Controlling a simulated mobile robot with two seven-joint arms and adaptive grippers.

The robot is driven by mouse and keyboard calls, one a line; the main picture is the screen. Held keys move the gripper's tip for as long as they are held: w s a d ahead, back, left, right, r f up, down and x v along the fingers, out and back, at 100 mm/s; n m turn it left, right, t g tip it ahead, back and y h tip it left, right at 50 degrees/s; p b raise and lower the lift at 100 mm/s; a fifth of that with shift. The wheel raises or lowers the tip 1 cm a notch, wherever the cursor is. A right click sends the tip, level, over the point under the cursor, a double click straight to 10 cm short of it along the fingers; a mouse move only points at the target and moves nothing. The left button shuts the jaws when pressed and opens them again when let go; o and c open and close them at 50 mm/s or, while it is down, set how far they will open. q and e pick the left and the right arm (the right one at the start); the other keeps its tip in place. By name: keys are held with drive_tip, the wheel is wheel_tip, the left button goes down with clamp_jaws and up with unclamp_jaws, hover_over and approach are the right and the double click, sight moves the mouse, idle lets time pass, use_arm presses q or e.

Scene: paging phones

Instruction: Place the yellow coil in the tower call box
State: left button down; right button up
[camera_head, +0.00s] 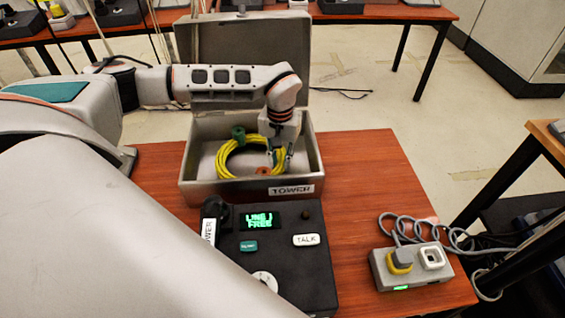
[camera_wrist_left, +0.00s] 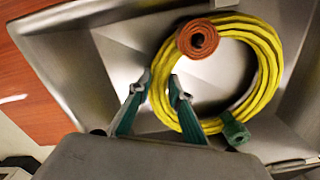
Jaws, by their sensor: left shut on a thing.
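The yellow coil (camera_head: 223,160) is a ring of yellow cable with a green end and an orange-brown end. It is inside the open grey metal call box (camera_head: 225,190), which has a TOWER label on its front. My left gripper (camera_head: 279,160) reaches down into the box and is shut on the coil's right side. In the left wrist view the coil (camera_wrist_left: 271,62) passes between the two green-backed fingertips (camera_wrist_left: 161,88), over the box's bare metal interior (camera_wrist_left: 115,45). I cannot tell whether the coil touches the box floor. My right gripper is not in view.
The box's lid (camera_head: 240,50) stands open behind it. A black phone unit (camera_head: 285,265) with a lit display and TALK button sits in front of the box. A grey socket block (camera_head: 412,268) with a coiled cord is at the right. The red-brown table (camera_head: 365,180) is clear right of the box.

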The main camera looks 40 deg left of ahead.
use_arm(q)
drive_tip(key=shift+w+d, duration=0.25)
drive_tip(key=shift+d, duration=0.1)
drive_tip(key=shift+a+f, duration=0.1)
drive_tip(key=shift+f, duration=0.45)
drive_tip(key=c, duration=1.8)
unclamp_jaws()
drive_tip(key=shift+s, duration=0.1)
drive_tip(key=shift+c, duration=0.2)
wheel_tip(320, 180, up, 12)
drive_tip(key=shift+p, duration=0.4)
